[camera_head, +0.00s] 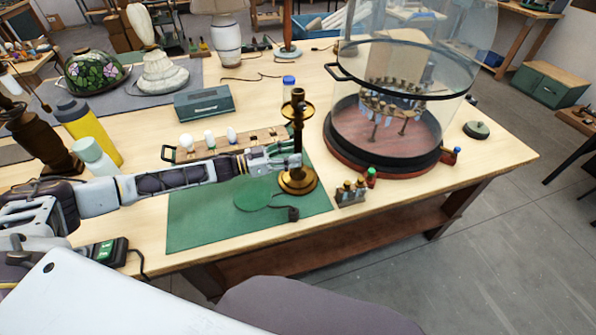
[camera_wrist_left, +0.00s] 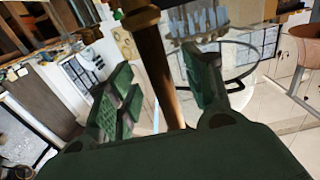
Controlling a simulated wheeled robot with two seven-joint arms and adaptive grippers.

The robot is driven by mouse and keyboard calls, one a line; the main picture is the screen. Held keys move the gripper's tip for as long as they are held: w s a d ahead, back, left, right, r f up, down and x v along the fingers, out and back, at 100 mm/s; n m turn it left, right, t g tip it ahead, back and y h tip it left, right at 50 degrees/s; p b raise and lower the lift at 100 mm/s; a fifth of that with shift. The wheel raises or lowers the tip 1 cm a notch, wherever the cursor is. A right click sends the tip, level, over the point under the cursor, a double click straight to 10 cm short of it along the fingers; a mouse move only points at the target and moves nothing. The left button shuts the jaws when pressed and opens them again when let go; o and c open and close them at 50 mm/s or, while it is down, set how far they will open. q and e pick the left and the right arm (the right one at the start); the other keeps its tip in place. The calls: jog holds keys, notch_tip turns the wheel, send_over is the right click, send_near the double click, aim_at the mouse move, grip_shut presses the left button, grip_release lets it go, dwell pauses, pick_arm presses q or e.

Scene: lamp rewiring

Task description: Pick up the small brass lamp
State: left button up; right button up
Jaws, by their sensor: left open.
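The small brass lamp (camera_head: 298,181) stands upright on the right part of the green mat (camera_head: 193,226), with a round base and a thin dark stem. Its cord runs to a dark plug on the mat. My left gripper (camera_head: 287,158) reaches in from the left at the lower stem, above the base. In the left wrist view the lamp's stem (camera_wrist_left: 154,65) rises between the two spread fingers of my left gripper (camera_wrist_left: 165,88). The fingers are open, and I see a gap on the right side of the stem. My right gripper is out of view.
A glass dome case (camera_head: 385,172) with a chandelier stands right of the lamp. A bulb tray (camera_head: 262,136) lies behind my arm. A small fittings block (camera_head: 350,196) sits right of the base. Bottles and a dark lamp (camera_head: 35,135) stand at left.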

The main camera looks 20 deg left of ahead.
pick_arm(q)
jog(key=shift+x, duration=1.35)
grip_shut()
jog(key=shift+r, duration=0.1)
